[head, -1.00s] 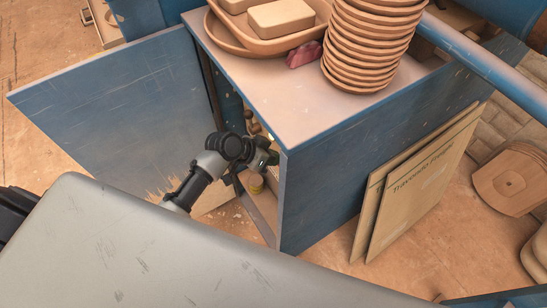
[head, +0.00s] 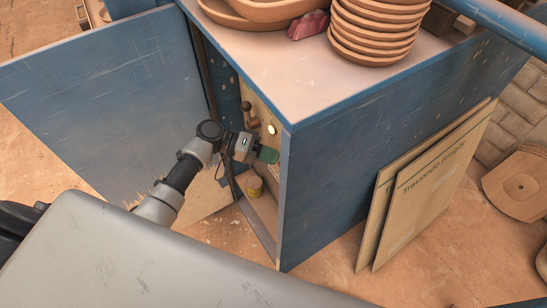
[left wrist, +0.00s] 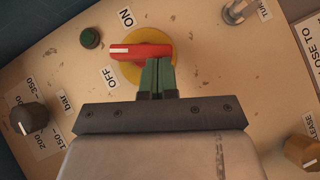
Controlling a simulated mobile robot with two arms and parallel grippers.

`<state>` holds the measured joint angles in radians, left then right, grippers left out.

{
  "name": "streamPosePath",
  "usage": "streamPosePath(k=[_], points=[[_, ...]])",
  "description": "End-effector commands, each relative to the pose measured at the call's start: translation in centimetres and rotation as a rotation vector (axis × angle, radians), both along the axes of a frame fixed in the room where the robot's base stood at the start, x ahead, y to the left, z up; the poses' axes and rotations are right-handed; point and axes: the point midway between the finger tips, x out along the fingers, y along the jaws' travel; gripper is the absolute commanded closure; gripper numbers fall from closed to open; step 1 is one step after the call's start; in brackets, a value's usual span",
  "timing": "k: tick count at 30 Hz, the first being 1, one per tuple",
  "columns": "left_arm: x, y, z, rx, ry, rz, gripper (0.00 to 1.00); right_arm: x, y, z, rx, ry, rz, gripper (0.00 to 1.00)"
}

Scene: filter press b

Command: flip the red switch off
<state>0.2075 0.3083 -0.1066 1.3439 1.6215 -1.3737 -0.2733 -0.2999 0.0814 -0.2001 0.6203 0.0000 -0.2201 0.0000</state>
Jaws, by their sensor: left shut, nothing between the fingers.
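In the left wrist view the red switch (left wrist: 135,51) is a bar handle on a round yellow plate (left wrist: 171,44). The white-marked end of the handle points left, between the ON label (left wrist: 126,17) and the OFF label (left wrist: 110,78). My left gripper (left wrist: 157,62) is shut and empty. Its green fingertips overlap the lower right part of the handle; I cannot tell whether they touch it. In the head view the left gripper (head: 268,155) is inside the open blue cabinet, in front of the beige panel (head: 256,98). The red switch is hidden there. My right gripper is not in view.
The panel also carries a green button (left wrist: 91,38), a black knob (left wrist: 30,117), a brass knob (left wrist: 301,150) and a metal toggle (left wrist: 236,12). The open cabinet door (head: 110,90) stands left of my arm. Stacked bowls (head: 375,30) are on top.

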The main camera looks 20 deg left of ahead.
Motion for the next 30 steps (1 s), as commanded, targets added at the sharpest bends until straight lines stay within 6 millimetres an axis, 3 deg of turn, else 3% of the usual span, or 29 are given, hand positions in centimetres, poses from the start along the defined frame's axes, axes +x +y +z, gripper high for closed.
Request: streamPosePath(k=[3,12,30], points=[[0.0,-0.1,-1.0,-0.086,0.066,0.001,1.0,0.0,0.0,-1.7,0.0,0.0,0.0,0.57],[-0.2,-0.4,-1.5,-0.253,0.195,-0.001,1.0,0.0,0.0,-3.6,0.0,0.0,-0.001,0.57],[-0.4,-0.5,-1.6,-0.352,0.275,-0.001,1.0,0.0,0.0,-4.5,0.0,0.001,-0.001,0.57]])
